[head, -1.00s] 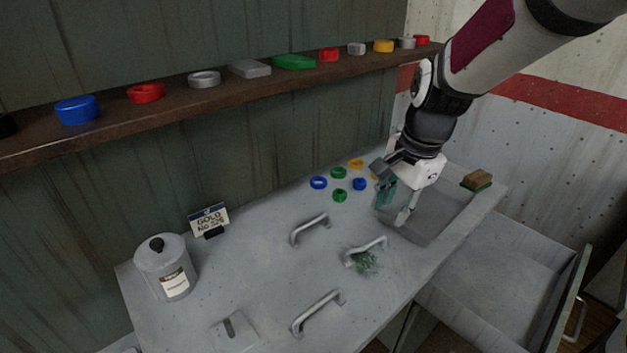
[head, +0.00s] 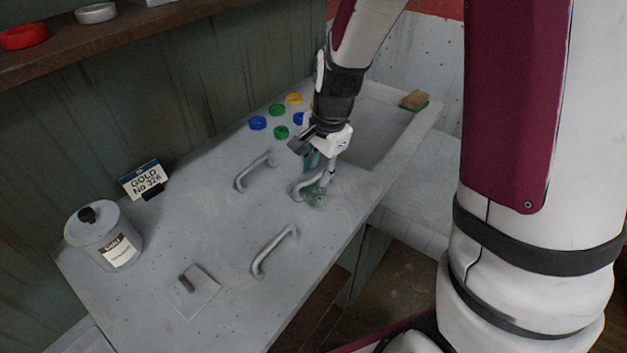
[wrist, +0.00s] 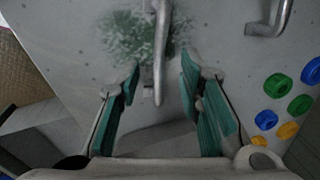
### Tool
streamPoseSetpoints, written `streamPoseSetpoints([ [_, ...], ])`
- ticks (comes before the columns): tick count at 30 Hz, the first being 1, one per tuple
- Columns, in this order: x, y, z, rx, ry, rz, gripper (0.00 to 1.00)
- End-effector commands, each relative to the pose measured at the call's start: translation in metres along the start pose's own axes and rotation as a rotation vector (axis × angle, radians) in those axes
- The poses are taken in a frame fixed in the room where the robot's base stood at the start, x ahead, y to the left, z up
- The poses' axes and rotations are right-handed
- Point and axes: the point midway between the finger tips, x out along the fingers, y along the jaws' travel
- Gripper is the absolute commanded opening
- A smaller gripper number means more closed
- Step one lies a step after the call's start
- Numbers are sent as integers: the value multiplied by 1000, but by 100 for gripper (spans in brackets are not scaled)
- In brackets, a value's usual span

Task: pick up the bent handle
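Three grey bar handles lie on the grey worktop; I cannot tell for sure which one is bent. The handle (head: 300,187) by a green speckled patch is under my gripper (head: 321,172) in the head view. It also shows in the wrist view (wrist: 159,48), with its near end between and slightly beyond my two teal finger pads. My gripper is open and empty, with gaps on both sides of this handle. A second handle (head: 253,171) lies to its left, and a third handle (head: 273,250) lies nearer the front. My gripper partly hides the first handle's far end.
Several coloured rings (head: 257,123) lie behind the handles. A sunken basin (head: 375,130) and a brush (head: 414,100) are at the back right. A lidded canister (head: 103,238), a sign (head: 146,180) and a small plate (head: 192,290) stand or lie at left.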

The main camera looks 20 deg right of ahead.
Motion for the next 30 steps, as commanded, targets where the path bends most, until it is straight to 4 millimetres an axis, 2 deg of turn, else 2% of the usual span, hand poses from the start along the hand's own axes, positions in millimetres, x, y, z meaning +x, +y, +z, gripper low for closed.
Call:
streamPoseSetpoints([
  [1,9,1,0,1,-1,2,33],
  [4,19,1,0,1,0,2,33],
  [13,23,0,0,0,1,0,33],
  [14,23,0,0,0,1,0,29],
  [18,23,0,0,0,1,0,0],
  [30,22,0,0,0,1,-1,0],
])
